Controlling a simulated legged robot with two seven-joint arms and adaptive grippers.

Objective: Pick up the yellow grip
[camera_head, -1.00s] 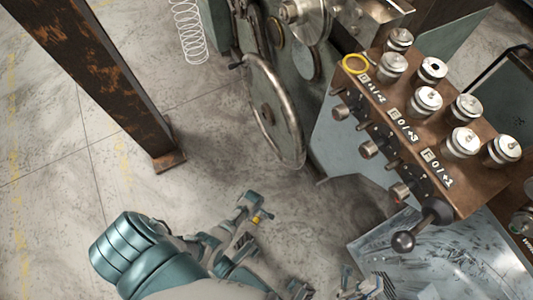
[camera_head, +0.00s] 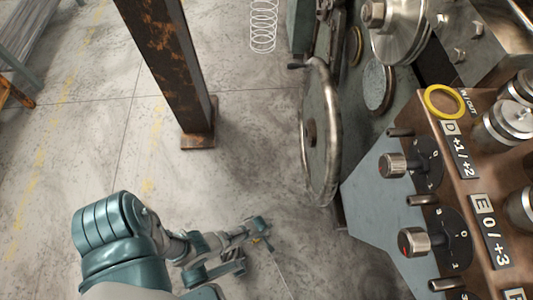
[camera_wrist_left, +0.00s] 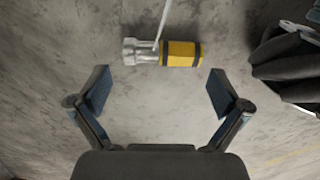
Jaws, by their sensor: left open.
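The yellow grip (camera_wrist_left: 182,54) is a short yellow cylinder with black bands and a silver metal end, in the upper middle of the left wrist view. A thin pale line or rod crosses it near the metal end. My left gripper (camera_wrist_left: 158,88) is open, its two fingers apart, with the grip just beyond the fingertips and not between them. My right gripper is not in view.
A machine with a handwheel (camera_head: 322,130) and a control panel (camera_head: 480,180) with knobs and a yellow ring (camera_head: 445,101) fills the right. A rusty post (camera_head: 170,60) stands at the back. A dark, unclear shape (camera_wrist_left: 288,62) lies right of the grip. Floor around is open.

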